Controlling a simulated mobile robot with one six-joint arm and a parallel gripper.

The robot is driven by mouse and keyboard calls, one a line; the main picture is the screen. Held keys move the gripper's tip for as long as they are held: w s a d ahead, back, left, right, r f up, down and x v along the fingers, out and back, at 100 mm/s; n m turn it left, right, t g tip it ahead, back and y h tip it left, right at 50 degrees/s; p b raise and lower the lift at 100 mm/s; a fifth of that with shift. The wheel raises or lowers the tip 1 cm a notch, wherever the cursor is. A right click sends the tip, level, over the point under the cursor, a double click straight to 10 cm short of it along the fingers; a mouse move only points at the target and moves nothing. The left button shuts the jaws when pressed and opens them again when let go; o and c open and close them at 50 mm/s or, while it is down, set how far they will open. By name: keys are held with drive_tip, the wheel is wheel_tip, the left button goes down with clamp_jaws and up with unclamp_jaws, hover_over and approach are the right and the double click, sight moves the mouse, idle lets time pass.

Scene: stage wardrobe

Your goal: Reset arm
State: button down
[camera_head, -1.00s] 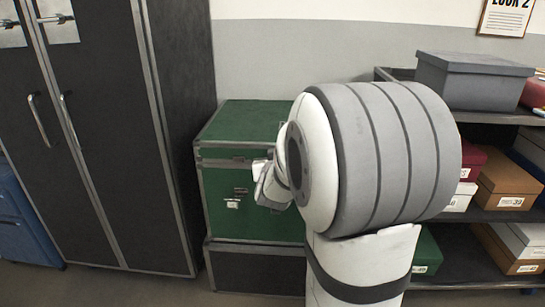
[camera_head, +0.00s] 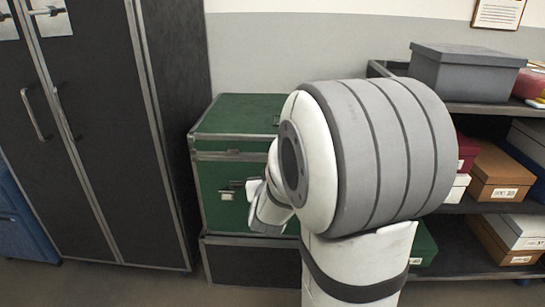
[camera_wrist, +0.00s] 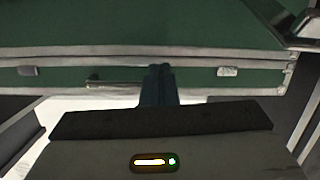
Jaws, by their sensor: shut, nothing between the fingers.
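My gripper (camera_wrist: 160,72) shows in the wrist view with its dark fingers together and nothing between them. It points at a green trunk (camera_wrist: 60,30), whose metal-edged front and latches lie beyond the fingertips. I cannot tell whether the fingertips touch the trunk. In the head view, the green trunk (camera_head: 222,165) stands shut on a dark case, left of my large arm link. My wrist shows partly in front of the trunk's face. My fingers cannot be made out there.
A dark wardrobe (camera_head: 100,130) with metal handles stands at the left. At the right, a shelf (camera_head: 450,207) holds several shoe boxes, with a grey box (camera_head: 466,75) on top. My arm hides part of the trunk and shelf. Floor shows in front of the wardrobe.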

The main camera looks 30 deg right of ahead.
drive_tip(key=s+a+r+n+g+y+p, duration=0.25)
drive_tip(key=s+a+r+p, duration=0.35)
drive_tip(key=r+p, duration=0.5)
drive_tip(key=s+a+r+n+g+y+p, duration=0.1)
drive_tip(key=s+a+r+g+y+p, duration=0.2)
drive_tip(key=a+r+p, duration=0.7)
drive_tip(key=s+r+g+y+p, duration=0.1)
drive_tip(key=s+r+g+p, duration=0.4)
drive_tip(key=s+r+p, duration=1.1)
drive_tip(key=n+p, duration=0.1)
drive_tip(key=p, duration=0.2)
drive_tip(key=shift+d+r+y+p, duration=0.25)
drive_tip(key=shift+r+y+p, duration=0.1)
drive_tip(key=shift+p, duration=0.05)
drive_tip(key=shift+g, duration=0.25)
